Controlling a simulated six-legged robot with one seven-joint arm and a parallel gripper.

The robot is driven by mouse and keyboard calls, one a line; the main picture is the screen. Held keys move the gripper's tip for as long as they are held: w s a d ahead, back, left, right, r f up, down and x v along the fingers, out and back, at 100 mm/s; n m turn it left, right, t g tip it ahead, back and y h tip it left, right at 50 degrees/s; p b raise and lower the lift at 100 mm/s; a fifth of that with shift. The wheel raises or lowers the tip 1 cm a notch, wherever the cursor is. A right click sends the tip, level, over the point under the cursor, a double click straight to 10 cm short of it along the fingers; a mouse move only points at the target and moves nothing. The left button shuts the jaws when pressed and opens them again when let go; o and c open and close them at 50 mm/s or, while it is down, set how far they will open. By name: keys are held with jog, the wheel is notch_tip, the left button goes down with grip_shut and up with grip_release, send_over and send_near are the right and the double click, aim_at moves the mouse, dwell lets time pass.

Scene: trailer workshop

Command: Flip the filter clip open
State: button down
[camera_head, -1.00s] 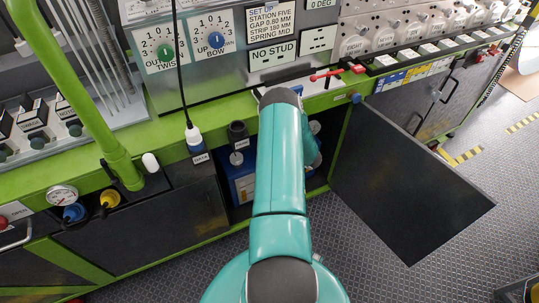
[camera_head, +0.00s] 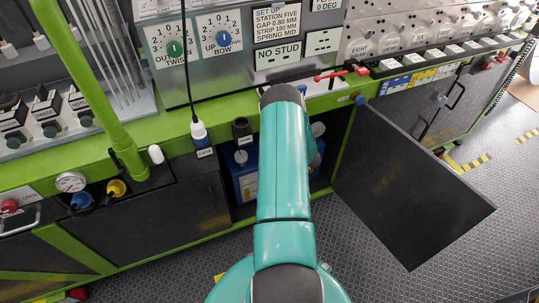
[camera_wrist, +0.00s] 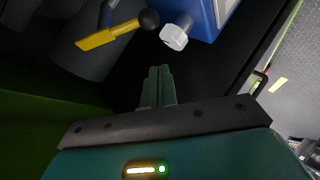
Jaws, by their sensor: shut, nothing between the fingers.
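In the wrist view a yellow lever (camera_wrist: 97,39) with a black ball end is fixed to a dark grey cylinder (camera_wrist: 85,60); it looks like the filter clip, though no label shows. My gripper (camera_wrist: 158,72) has its two green fingers together, with nothing between them. The fingertips are below and right of the black ball, and a gap shows between them in the picture. In the head view my teal arm reaches into the open cabinet and hides the gripper and the lever.
A blue box (camera_wrist: 205,15) with a white knob (camera_wrist: 176,33) is just beyond the fingers. The open cabinet door (camera_head: 410,185) stands to the right of my arm. The green bench edge (camera_head: 215,115) runs above the opening.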

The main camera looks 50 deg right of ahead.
jog(key=v, duration=0.7)
jog(key=shift+s, duration=0.4)
jog(key=shift+r, duration=0.1)
